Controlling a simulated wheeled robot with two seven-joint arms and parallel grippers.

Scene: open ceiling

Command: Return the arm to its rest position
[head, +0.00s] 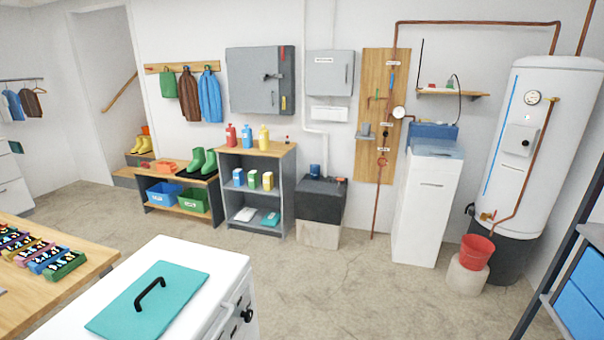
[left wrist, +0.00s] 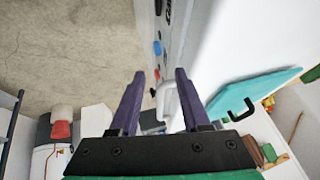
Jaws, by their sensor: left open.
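My left gripper (left wrist: 160,74) shows only in the left wrist view. Its two dark purple fingers are spread apart, and I see nothing held between them. A pale handle-like part of the white cabinet (left wrist: 213,45) shows in the gap between the fingers. I cannot tell whether they touch it. Neither arm shows in the head view, and my right gripper is in no view.
The white cabinet (head: 172,254) stands in front, with a teal panel (head: 185,290) with a black handle on top. A wooden table (head: 85,262) is at left. Shelves, a boiler (head: 545,140) and a red bucket (head: 477,250) line the back. The floor between is clear.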

